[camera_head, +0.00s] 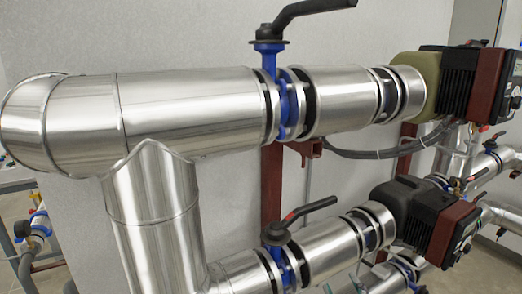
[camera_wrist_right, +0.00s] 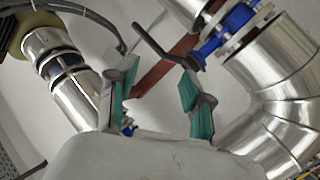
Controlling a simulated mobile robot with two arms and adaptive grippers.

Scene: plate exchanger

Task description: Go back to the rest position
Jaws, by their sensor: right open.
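In the right wrist view my right gripper (camera_wrist_right: 159,78) is open, with its two teal-padded fingers apart. I see nothing held between them. Past the fingertips show a black lever handle (camera_wrist_right: 155,45), a blue valve body (camera_wrist_right: 212,42) and a reddish-brown bracket (camera_wrist_right: 165,65). How far they are from the fingers I cannot tell. My left gripper is in neither view.
A large silver pipe (camera_head: 190,105) crosses the head view, with an upper black valve lever (camera_head: 305,12) and a pump (camera_head: 465,80). Below are a lower lever (camera_head: 310,210) and a second pump (camera_head: 430,215). A grey cable (camera_head: 385,150) hangs between them. A plain wall (camera_head: 150,35) stands behind.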

